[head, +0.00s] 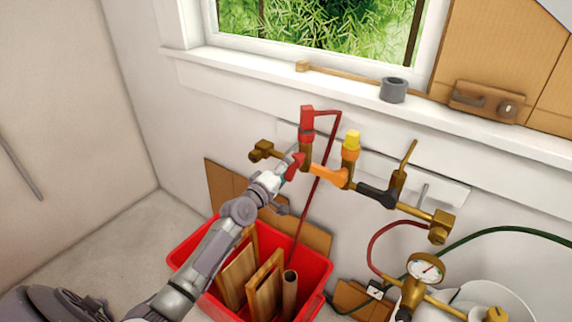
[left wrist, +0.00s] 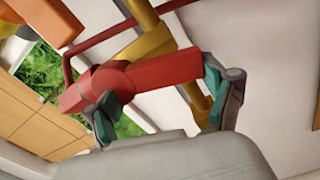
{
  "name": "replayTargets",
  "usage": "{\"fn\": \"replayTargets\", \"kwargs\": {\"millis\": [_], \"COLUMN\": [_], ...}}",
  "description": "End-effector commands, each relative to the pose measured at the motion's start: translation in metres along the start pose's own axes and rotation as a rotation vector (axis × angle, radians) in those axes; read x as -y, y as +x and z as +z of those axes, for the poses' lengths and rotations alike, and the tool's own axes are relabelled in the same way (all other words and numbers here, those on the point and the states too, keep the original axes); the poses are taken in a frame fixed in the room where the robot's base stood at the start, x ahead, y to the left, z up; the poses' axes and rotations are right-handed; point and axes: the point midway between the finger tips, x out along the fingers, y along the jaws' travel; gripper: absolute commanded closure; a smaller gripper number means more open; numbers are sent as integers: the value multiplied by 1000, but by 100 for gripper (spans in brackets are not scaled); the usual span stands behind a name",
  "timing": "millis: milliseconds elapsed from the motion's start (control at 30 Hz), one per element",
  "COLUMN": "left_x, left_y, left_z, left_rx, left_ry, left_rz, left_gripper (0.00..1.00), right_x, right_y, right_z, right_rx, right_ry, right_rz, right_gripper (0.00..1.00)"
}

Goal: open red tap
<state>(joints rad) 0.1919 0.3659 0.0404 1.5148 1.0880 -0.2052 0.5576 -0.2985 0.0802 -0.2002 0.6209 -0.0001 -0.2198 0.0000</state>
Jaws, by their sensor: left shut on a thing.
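The brass pipe (head: 325,177) on the wall carries a red tap, an orange and yellow tap (head: 350,146) and a black tap (head: 378,194). The red tap's handle (head: 293,167) shows as a small red piece at my left gripper (head: 286,174). In the left wrist view the red handle (left wrist: 150,80) lies as a bar between the teal-padded fingers of my left gripper (left wrist: 160,105), which is shut on it. The handle's far side is hidden. My right gripper is not in view.
A red crate (head: 312,295) with wooden pieces stands on the floor below. A red fitting (head: 307,123) and a thin red tube (head: 318,185) are close to the tap. A pressure gauge (head: 426,268) is at lower right. A grey roll (head: 393,90) sits on the sill.

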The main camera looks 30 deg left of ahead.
Motion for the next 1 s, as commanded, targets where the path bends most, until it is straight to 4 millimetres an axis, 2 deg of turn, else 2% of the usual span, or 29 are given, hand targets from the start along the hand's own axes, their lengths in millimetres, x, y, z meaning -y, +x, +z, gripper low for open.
{"fn": "replayTargets", "kwargs": {"millis": [400,1000], "left_x": [2,2], "left_y": [0,0], "left_z": [10,13], "left_rx": [0,1], "left_ry": [-248,-315], "left_rz": [-2,-1], "left_gripper": [80,80], "right_x": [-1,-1], "right_y": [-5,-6], "right_z": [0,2], "right_rx": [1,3], "right_ry": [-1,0], "right_rz": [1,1], "right_gripper": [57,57]}}
